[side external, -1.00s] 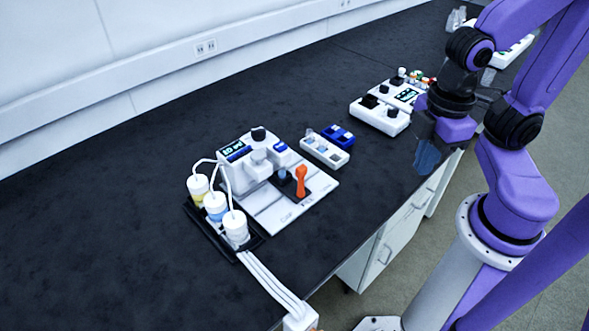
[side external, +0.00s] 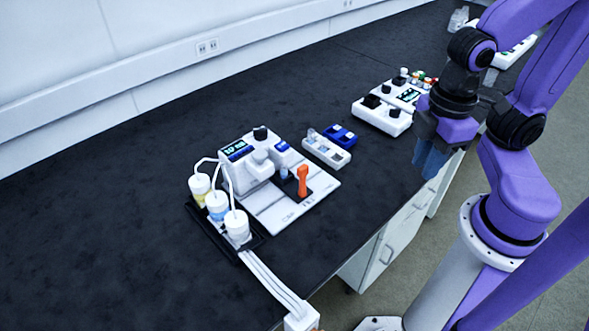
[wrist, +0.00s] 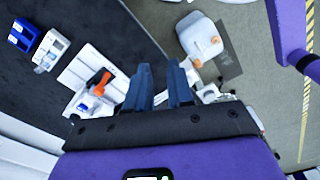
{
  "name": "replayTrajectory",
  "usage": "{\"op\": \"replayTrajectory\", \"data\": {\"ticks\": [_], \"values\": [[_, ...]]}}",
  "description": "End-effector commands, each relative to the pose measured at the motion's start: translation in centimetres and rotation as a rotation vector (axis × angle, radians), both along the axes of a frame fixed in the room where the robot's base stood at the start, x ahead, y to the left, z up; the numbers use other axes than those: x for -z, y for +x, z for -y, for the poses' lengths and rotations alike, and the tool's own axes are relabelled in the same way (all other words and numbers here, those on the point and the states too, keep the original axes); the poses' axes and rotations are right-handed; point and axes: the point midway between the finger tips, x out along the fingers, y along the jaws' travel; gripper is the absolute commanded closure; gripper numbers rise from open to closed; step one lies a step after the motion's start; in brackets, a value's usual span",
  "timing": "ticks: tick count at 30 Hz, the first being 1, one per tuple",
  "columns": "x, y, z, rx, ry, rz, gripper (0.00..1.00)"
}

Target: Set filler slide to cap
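The filler station is a white device (side external: 251,171) on a white base plate (side external: 269,214) with printed labels along its front edge, one reading CAP. An upright orange handle (side external: 303,181) stands on a dark patch at the plate's right part, beside a small blue-capped piece. In the wrist view the orange handle (wrist: 99,82) is left of my fingers, clear of them. My gripper (side external: 430,164), with blue fingers, hangs near the bench's front edge, well right of the handle. In the wrist view my gripper (wrist: 160,75) has a gap between its fingers and holds nothing.
Three tubed bottles (side external: 217,206) stand in a black tray left of the device. A small white rack (side external: 326,150) and a blue rack (side external: 340,135) lie behind it. Another white device (side external: 382,115) stands further right. Dark bench between my gripper and the plate is clear.

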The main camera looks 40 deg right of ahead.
Motion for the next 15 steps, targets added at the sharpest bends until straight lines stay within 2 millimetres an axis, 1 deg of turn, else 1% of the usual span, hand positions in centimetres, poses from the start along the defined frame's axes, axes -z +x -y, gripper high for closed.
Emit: {"op": "replayTrajectory", "data": {"ticks": [1,2,5,8,11,15], "values": [[0.0,0.1,0.0,0.019,-0.005,-0.009,0.61],[0.1,0.3,-0.1,0.039,-0.009,-0.018,0.53],[0.4,1.0,-0.3,0.154,-0.031,-0.075,0.53],[1.0,2.4,-0.5,0.345,-0.059,-0.172,0.53],[1.7,4.1,-0.9,0.565,-0.081,-0.290,0.53],[2.8,7.1,-1.1,0.867,-0.090,-0.461,0.53]]}}
